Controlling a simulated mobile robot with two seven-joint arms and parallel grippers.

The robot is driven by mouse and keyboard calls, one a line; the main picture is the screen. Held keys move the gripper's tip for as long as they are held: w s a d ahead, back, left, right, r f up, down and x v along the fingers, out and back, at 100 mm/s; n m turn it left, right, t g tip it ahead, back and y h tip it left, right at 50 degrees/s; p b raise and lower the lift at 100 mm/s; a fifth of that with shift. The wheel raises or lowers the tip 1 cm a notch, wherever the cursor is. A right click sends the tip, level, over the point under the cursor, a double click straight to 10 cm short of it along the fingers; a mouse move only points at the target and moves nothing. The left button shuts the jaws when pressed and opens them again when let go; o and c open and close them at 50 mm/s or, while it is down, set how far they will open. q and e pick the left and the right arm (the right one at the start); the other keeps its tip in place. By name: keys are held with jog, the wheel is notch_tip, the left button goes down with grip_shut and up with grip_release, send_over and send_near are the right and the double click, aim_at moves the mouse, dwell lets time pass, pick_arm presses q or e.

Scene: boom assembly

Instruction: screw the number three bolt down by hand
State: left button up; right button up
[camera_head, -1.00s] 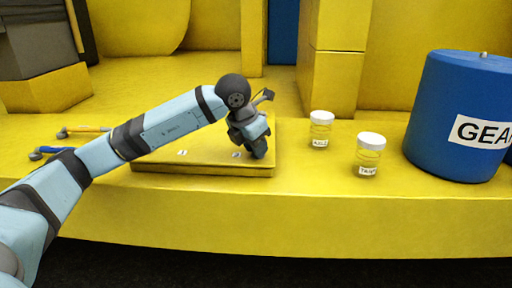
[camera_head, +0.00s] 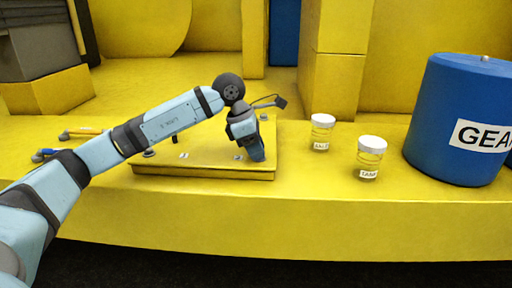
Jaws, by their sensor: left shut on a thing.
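My left gripper (camera_head: 257,156) points down at the right front part of a raised yellow plate (camera_head: 205,169). It is shut on the number three bolt, which the fingers hide from view. A small number label (camera_head: 238,157) lies on the plate just left of the fingertips; its digit is too small to read surely. Another label (camera_head: 183,155) lies further left. A grey bolt head (camera_head: 149,153) shows at the plate's left front, and a dark upright bolt (camera_head: 174,139) stands behind it, near my forearm. My right gripper is not in view.
Two clear jars with white lids, one nearer the plate (camera_head: 321,133) and one further right (camera_head: 370,158), stand right of the plate. A blue drum (camera_head: 440,95) marked "GEA..." stands at the far right. Hammer-like tools (camera_head: 78,134) lie at the left. A small round part (camera_head: 263,117) shows behind the gripper.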

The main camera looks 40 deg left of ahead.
pick_arm(q)
jog(key=shift+r, duration=0.15)
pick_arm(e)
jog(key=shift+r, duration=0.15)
pick_arm(q)
jog(key=o, duration=0.9)
jog(key=p+v, duration=0.2)
jog(key=v, duration=1.1)
jog(key=shift+a+r, duration=0.1)
jog(key=shift+r, duration=0.25)
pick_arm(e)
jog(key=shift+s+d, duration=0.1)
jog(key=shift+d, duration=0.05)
